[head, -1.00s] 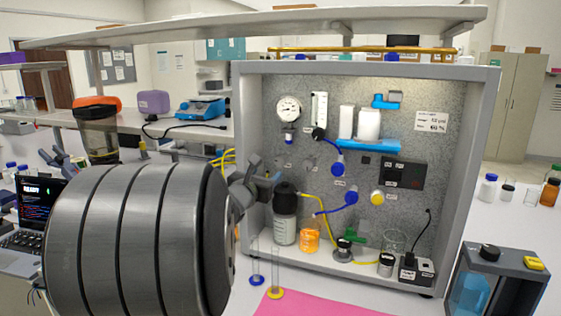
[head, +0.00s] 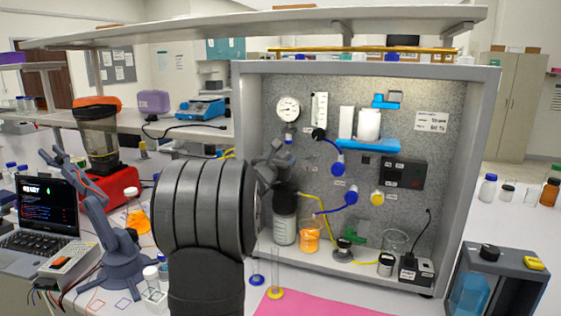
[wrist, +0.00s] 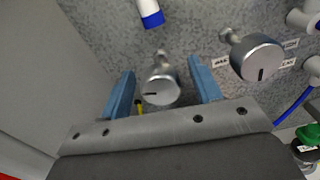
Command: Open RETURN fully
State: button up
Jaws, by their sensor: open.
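My gripper (wrist: 161,70) is open in the wrist view, with one blue finger on each side of a grey round knob (wrist: 160,90). A gap shows between the knob and each finger. The knob's dark pointer line lies roughly level. A second grey knob (wrist: 257,58) sits to the right, outside the fingers, with its line roughly upright. Small labels beside the knobs are too blurred to read, so I cannot tell which one is RETURN. In the head view my gripper (head: 284,160) is at the panel's left part, and my arm partly hides the area around it.
A blue-ended fitting (wrist: 151,14) is above the knob in the wrist view. The rig's grey side wall (head: 241,110) stands close on the left. Blue tubing (head: 335,208) hangs to the right.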

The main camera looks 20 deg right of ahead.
jog(key=c, duration=1)
jog(key=shift+n, duration=0.4)
jog(key=n, duration=0.4)
jog(key=shift+a+n, duration=0.1)
jog(key=shift+n, duration=0.2)
jog(key=n, duration=1.1)
jog(key=shift+w+f, duration=0.1)
jog(key=shift+n, duration=2.2)
